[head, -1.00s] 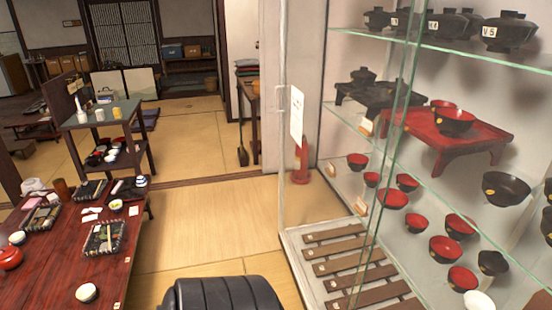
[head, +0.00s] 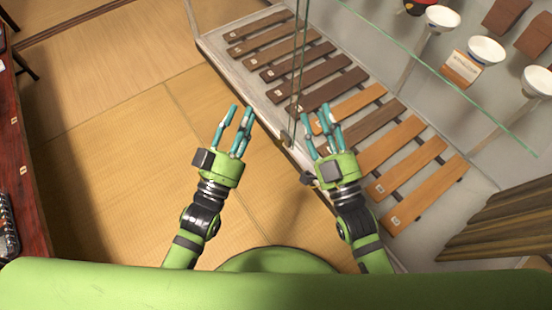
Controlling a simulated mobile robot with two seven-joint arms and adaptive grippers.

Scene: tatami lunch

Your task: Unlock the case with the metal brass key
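The glass case (head: 222,62) fills the right side of the head view, seen from above, with a pale frame and clear panes. A small dark fitting (head: 286,138) shows low at the edge of its glass; I cannot tell whether it is the lock. No brass key can be made out. My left gripper (head: 240,112) is open and empty over the tatami, left of the case. My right gripper (head: 318,114) is open with nothing visible in it, in front of the case's lower front edge in the picture. It hides part of that edge.
Wooden slats (head: 318,75) with small labels lie in the case's bottom. White bowls on stands (head: 486,50) and a small sign (head: 461,68) are at upper right. A dark red table (head: 30,160) edges the left. The tatami (head: 120,120) between is clear.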

